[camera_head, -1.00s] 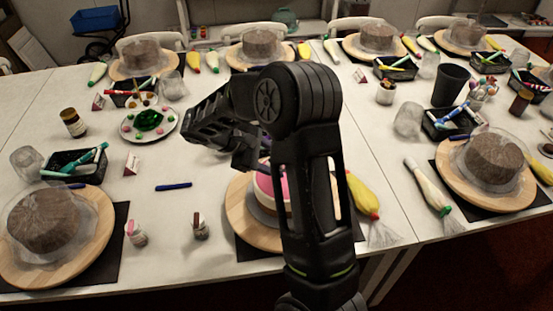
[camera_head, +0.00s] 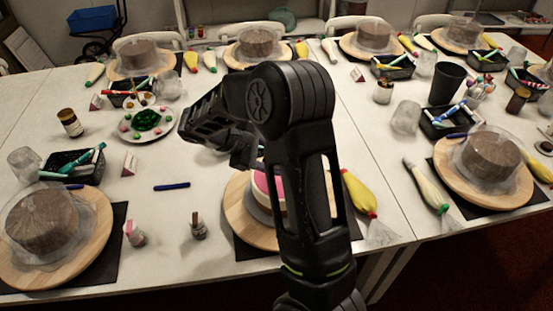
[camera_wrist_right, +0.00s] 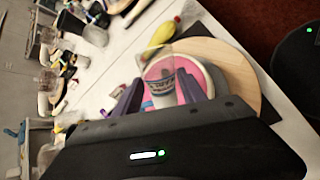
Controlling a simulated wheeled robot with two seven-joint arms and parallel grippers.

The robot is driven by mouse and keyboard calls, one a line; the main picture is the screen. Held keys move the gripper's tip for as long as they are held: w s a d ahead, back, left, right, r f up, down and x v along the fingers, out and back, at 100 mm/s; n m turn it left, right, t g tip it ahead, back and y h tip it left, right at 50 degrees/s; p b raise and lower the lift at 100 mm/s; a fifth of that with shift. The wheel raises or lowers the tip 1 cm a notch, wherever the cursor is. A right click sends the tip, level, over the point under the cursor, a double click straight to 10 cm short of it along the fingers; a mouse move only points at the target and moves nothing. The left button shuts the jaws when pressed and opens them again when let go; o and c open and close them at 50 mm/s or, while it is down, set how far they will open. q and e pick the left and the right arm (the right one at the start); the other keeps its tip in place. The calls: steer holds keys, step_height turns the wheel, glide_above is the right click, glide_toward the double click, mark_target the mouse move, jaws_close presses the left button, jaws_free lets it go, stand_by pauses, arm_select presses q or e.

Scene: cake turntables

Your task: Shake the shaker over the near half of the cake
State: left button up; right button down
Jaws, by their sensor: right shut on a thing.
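The cake (camera_head: 262,190), pink on top with a white side, sits on a round wooden turntable (camera_head: 240,218) at the near middle of the table; my right arm hides much of it in the head view. In the right wrist view the cake's pink top (camera_wrist_right: 186,88) lies behind my fingers. My right gripper (camera_wrist_right: 159,90) is shut on the shaker (camera_wrist_right: 160,82), a small clear cup-like thing with a blue patterned band, seen against the cake top. In the head view my right gripper (camera_head: 240,155) is above the cake's far left side, and the shaker is hidden. My left gripper is out of view.
Covered brown cakes (camera_head: 42,222) (camera_head: 490,155) stand on boards at both sides. A candy plate (camera_head: 135,130) is behind.

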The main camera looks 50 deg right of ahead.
steer(key=shift+w+f, duration=0.2)
steer(key=shift+w, duration=0.05)
steer(key=shift+s+a, duration=0.1)
steer(key=shift+s, duration=0.05)
steer(key=shift+s+a+f+m+t+y+b, duration=0.2)
steer(key=shift+s+t+b, duration=0.15)
steer(key=shift+s+b, duration=0.15)
steer(key=shift+s+a+f+m+t+y+b, duration=0.1)
steer(key=shift+s+f+t+b, duration=0.05)
steer(key=shift+s+t+b, duration=0.3)
steer(key=shift+s+a, duration=0.2)
steer(key=shift+s, duration=0.1)
steer(key=shift+s, duration=0.1)
